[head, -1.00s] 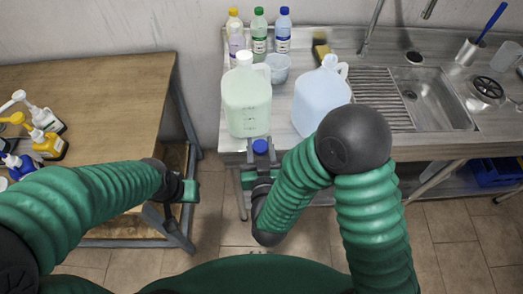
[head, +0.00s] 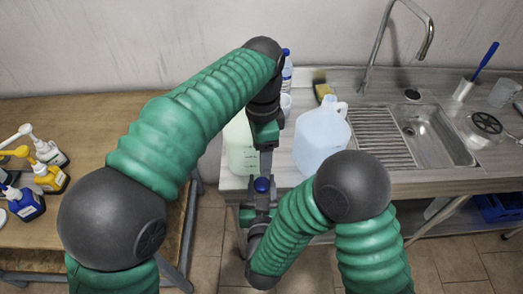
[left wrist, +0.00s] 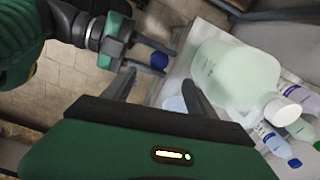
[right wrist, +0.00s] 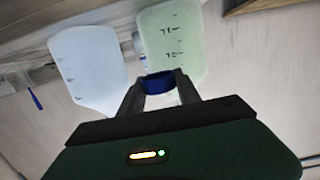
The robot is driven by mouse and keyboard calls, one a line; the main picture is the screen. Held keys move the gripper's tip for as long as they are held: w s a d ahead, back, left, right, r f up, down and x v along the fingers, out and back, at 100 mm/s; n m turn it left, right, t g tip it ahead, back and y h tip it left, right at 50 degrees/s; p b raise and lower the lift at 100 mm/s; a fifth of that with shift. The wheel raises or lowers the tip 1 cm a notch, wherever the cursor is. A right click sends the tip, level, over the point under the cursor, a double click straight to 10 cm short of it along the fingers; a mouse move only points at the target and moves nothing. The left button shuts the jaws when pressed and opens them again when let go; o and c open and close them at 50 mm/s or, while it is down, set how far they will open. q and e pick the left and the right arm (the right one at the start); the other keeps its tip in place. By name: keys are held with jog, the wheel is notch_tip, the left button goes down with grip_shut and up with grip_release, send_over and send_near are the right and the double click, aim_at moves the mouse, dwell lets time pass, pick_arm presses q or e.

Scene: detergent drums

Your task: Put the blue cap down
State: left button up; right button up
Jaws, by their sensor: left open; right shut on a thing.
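The blue cap (head: 262,185) is held in the fingers of my right gripper (head: 260,197), just off the front edge of the counter. It also shows between the right fingertips in the right wrist view (right wrist: 158,83) and beyond my left fingers in the left wrist view (left wrist: 158,61). My left gripper (head: 266,160) is open and empty, reaching down close above the cap and beside the green jug (head: 241,152). My left arm hides much of that jug in the head view. The left wrist view shows the jug's white cap (left wrist: 283,112). The light blue jug (head: 320,138) stands to the right.
The steel counter (head: 232,184) has a sink (head: 425,130) and a yellow-brown sponge (head: 323,91). Small bottles (left wrist: 275,142) stand behind the green jug. A wooden table (head: 90,115) at the left holds pump bottles (head: 48,177). A floor gap lies between them.

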aim_at(261, 183)
pick_arm(q)
notch_tip(261, 183, down, 12)
jog(key=shift+r, duration=0.1)
jog(key=shift+a, duration=0.1)
jog(key=c, duration=1.3)
pick_arm(e)
jog(key=shift+a, duration=0.1)
pick_arm(q)
jog(key=shift+c, duration=0.5)
pick_arm(e)
jog(key=o, duration=1.4)
jog(key=shift+f, duration=0.1)
